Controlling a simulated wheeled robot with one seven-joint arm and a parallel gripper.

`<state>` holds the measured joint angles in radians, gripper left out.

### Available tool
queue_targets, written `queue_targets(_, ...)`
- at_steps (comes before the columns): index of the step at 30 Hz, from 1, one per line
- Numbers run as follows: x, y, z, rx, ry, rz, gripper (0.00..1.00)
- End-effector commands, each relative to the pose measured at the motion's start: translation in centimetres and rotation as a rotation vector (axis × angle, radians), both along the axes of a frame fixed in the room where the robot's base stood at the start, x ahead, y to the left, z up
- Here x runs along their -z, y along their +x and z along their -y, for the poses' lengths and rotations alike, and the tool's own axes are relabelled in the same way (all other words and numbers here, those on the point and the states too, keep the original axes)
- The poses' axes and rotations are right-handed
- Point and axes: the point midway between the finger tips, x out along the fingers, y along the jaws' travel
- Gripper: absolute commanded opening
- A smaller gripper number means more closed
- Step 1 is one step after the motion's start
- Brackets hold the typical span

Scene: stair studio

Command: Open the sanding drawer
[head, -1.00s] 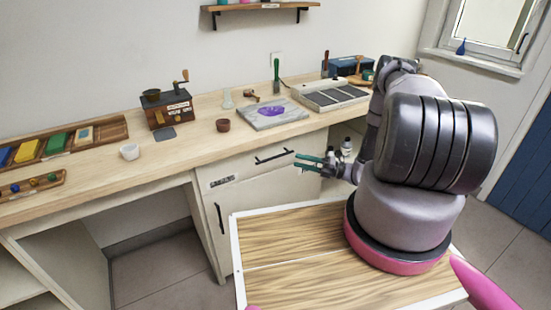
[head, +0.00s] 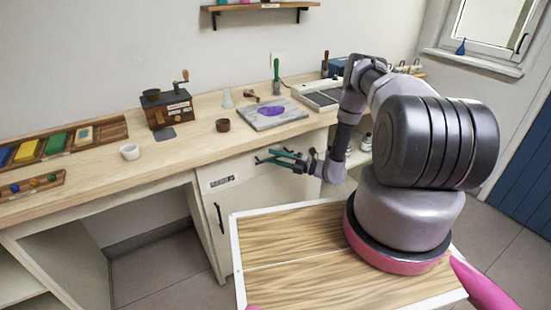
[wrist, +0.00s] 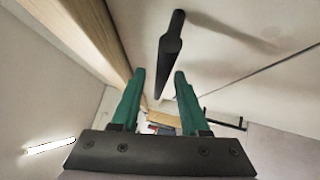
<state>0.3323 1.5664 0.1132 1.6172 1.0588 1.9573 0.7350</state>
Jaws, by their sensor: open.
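My gripper (head: 262,156) has green fingers and is in front of the drawer at handle height. It is open and empty. In the wrist view the handle's near end lies in line with the gap between the fingertips (wrist: 160,76); I cannot tell whether they touch.
A cabinet door with a vertical black handle (head: 220,218) is below the drawer. The workbench top (head: 190,146) overhangs above and holds a cup (head: 222,125), a grinder box (head: 168,110) and a purple-marked board (head: 272,113). Open shelf space with bottles is right of the drawer.

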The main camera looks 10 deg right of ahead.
Motion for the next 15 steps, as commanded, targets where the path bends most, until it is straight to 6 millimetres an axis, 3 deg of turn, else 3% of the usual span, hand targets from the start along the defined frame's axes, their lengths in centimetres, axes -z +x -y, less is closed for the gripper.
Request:
queue_targets(5,0.0,0.0,0.02,0.0,0.0,0.0,0.45)
queue_targets(8,0.0,0.0,0.04,0.0,0.0,0.0,0.07)
queue_targets(9,0.0,0.0,0.03,0.0,0.0,0.0,0.0)
queue_targets(15,0.01,-0.01,0.05,0.0,0.0,0.001,0.0)
